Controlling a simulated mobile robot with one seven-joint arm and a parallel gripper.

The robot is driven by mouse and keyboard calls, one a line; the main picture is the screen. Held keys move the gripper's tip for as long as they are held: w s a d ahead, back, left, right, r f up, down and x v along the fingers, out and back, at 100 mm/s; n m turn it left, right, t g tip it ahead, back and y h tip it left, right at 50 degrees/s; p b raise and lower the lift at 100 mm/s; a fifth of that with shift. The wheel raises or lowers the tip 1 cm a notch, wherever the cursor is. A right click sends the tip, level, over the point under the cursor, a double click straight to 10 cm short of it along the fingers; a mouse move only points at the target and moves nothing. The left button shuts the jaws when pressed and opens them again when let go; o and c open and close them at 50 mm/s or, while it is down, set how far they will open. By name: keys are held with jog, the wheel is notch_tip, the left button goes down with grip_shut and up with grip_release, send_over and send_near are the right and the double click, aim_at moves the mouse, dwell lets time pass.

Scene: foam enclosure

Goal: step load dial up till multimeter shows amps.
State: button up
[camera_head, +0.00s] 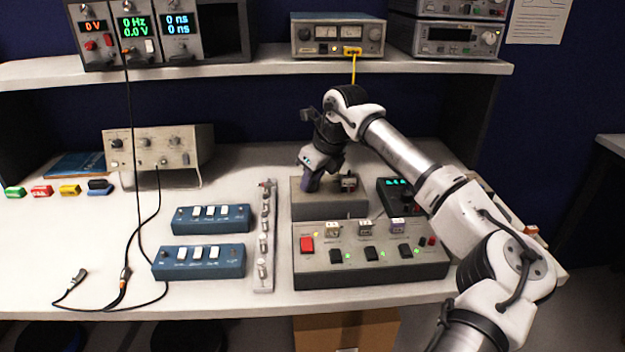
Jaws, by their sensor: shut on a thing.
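My gripper (314,182) points down at the left part of a grey box (330,208) behind the sloped control panel. It is shut on what appears to be the load dial, which the fingers mostly hide, so its setting cannot be read. A small dark and metal fitting stands on the same box just right of the fingers. The multimeter (384,200) is a dark handheld unit to the right of the box, partly behind my arm. Its cyan display is lit, but the characters are too small to read.
The control panel (345,273) in front has a red switch and several green-marked buttons. Blue switch boxes (212,219) and a metal strip (264,240) stand to the left. Black cables lie at the front left. A shelf (240,68) with instruments runs above the bench.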

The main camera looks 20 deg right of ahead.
jog(key=o, duration=1)
jog(key=shift+r, duration=0.1)
jog(key=b+v, duration=0.1)
jog(key=v, duration=1.2)
jog(key=shift+s+r+b, duration=0.25)
jog(key=shift+b, duration=0.05)
jog(key=shift+d, duration=0.1)
